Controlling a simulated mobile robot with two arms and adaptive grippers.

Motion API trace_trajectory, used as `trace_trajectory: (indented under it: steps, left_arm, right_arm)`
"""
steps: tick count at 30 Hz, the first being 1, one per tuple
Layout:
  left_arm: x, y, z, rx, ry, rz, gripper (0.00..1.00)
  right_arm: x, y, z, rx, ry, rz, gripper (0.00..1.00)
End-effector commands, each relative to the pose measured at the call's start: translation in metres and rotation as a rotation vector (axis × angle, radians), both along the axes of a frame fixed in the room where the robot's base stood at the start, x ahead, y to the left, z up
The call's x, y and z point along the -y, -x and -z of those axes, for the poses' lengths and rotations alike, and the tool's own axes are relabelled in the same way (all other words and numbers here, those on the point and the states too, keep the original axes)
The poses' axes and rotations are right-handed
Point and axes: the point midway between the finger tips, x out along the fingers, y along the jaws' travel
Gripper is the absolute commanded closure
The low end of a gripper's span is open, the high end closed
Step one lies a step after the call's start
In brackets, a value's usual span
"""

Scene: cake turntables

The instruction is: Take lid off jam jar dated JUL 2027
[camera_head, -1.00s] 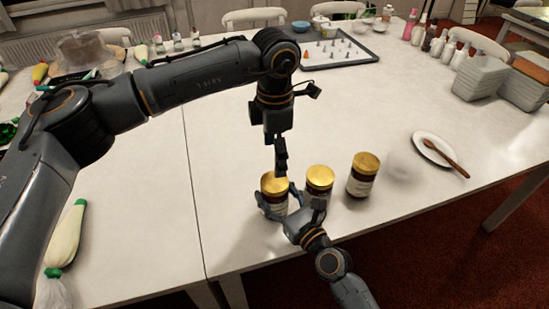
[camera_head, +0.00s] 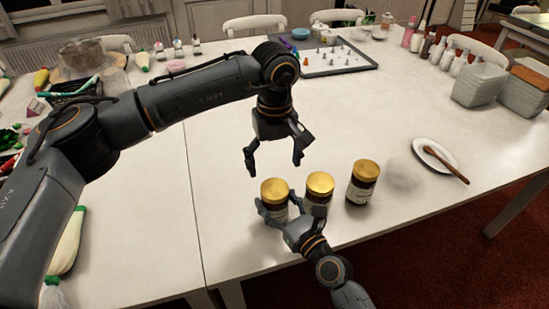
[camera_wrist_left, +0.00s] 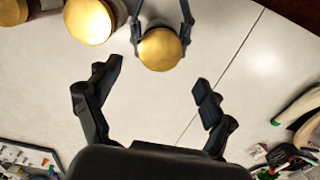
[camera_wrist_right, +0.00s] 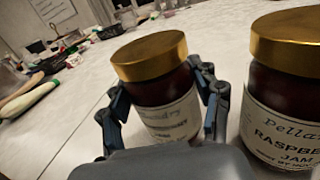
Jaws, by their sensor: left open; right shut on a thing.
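Three dark jam jars with gold lids stand in a row on the white table: a left jar (camera_head: 274,208), a middle jar (camera_head: 317,205) and a right jar (camera_head: 362,186). All lids are on. My right gripper (camera_head: 277,207) is shut around the left jar's body, below its lid; it also shows in the right wrist view (camera_wrist_right: 163,108). The labels are small; the neighbouring jar (camera_wrist_right: 283,105) reads partly "RASPBE... JAM", and I cannot read any date surely. My left gripper (camera_head: 273,169) is open and empty above and behind the left jar, whose lid (camera_wrist_left: 160,49) lies ahead of its fingers.
The middle jar stands close beside the held jar. A white plate with a wooden spoon (camera_head: 445,160) lies to the right. A grey tray with small pieces (camera_head: 335,69), bottles (camera_head: 440,49) and stacked containers (camera_head: 480,79) stand farther back. The table's middle is clear.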

Motion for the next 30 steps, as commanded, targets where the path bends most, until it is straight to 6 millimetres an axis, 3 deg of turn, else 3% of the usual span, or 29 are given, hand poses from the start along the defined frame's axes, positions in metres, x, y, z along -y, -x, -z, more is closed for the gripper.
trace_trajectory:
  steps: [12,25,30]
  left_arm:
    - [-0.001,0.0,0.061,-0.002,-0.003,-0.004,0.18]
    - [0.0,0.0,0.071,0.0,-0.001,-0.004,0.18]
    - [0.0,0.0,0.071,0.0,-0.001,-0.004,0.53]
  right_arm:
    - [0.0,0.0,0.0,0.0,0.0,0.0,1.0]
    - [0.0,0.0,0.0,0.0,0.0,0.0,1.0]
    - [0.0,0.0,0.0,0.0,0.0,0.0,1.0]
